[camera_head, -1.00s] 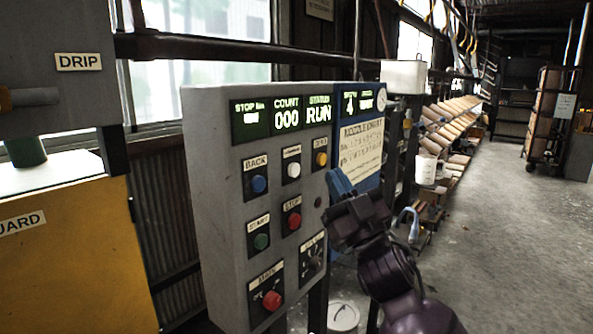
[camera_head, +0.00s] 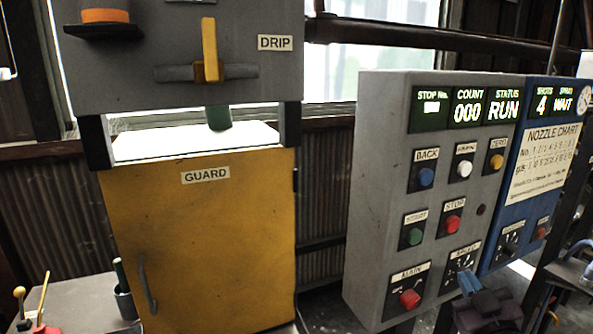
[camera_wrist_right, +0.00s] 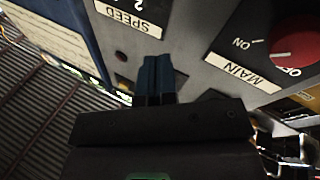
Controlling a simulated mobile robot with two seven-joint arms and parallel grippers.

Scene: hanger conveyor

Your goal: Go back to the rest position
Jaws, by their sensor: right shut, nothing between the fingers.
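My right gripper (camera_head: 468,284) is at the lower right of the head view, in front of the lower part of the grey control panel (camera_head: 375,180). Its blue fingers are together and hold nothing. In the right wrist view the closed fingers (camera_wrist_right: 158,78) point towards the panel face, between the SPEED label (camera_wrist_right: 130,17) and the MAIN label (camera_wrist_right: 243,70). I cannot tell the exact gap to the panel. My left gripper does not show.
The panel reads COUNT 000 and STATUS RUN (camera_head: 503,108); a blue panel (camera_head: 545,150) beside it reads WAIT. A yellow GUARD door (camera_head: 200,240) stands at left under a grey DRIP box (camera_head: 120,60). A bench with levers (camera_head: 85,300) is at lower left.

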